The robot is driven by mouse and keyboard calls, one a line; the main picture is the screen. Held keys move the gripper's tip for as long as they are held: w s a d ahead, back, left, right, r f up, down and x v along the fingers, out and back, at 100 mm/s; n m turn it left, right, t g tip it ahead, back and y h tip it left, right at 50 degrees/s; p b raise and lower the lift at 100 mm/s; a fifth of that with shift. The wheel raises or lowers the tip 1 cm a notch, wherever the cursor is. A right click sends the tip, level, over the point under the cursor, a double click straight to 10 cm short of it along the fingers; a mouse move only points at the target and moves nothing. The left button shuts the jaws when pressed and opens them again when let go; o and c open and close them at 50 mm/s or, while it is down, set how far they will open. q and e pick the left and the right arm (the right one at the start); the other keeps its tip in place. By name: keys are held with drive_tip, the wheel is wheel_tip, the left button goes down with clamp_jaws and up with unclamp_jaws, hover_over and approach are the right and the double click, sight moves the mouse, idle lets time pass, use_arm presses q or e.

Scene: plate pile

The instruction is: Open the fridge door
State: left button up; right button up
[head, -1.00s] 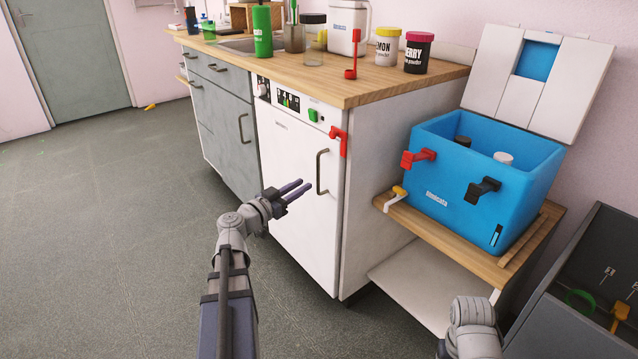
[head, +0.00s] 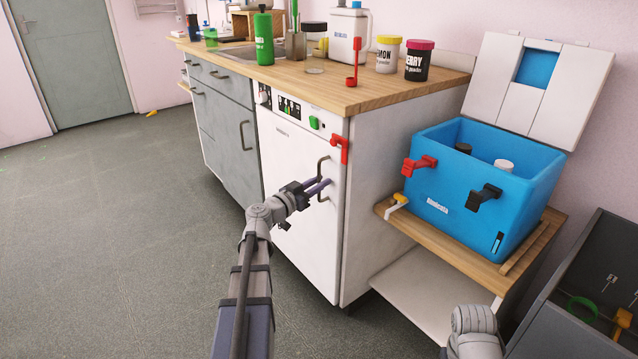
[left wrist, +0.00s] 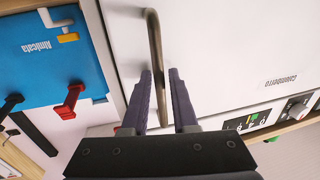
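The fridge is a white cabinet with a white door (head: 295,220) under the wooden counter. Its vertical bronze handle (head: 323,180) is at the door's right side; the door looks shut. My left gripper (head: 322,186) is at the handle. In the left wrist view its two fingers (left wrist: 160,85) are open, and the handle (left wrist: 155,45) runs through the gap between them; whether they touch it I cannot tell. A red latch (head: 343,148) is at the door's upper right corner. Only a piece of my right arm shows at the bottom right; its gripper is out of view.
A blue cooler box (head: 450,190) with its lid open stands on a low wooden shelf (head: 430,235) to the right. Bottles and jars stand on the counter (head: 365,95). A dark bin (head: 590,265) is at the far right. The floor in front is clear.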

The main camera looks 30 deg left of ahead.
use_arm(q)
clamp_jaws()
idle(1.3)
